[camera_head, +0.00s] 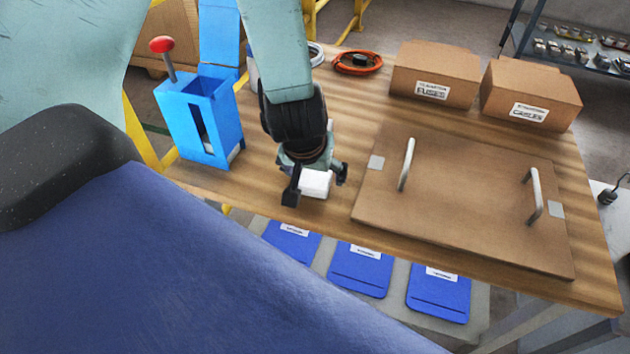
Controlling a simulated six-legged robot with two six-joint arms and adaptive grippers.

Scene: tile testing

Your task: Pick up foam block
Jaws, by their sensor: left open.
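A white foam block (315,184) lies on the wooden table (245,190) near its front edge, left of the brown board. My left gripper (317,186) is over the block, pointing down. Its fingers are open, one on the left side of the block and one on the right. I cannot tell whether either finger touches it. The upper back part of the block is hidden by the gripper. My right gripper is not in view.
A blue box with a red-knobbed lever (200,120) stands at the left. A brown board with two handles (465,200) lies to the right. Two cardboard boxes (435,72) (530,92) and an orange cable coil (358,62) are at the back. Blue bins (361,268) sit below the front edge.

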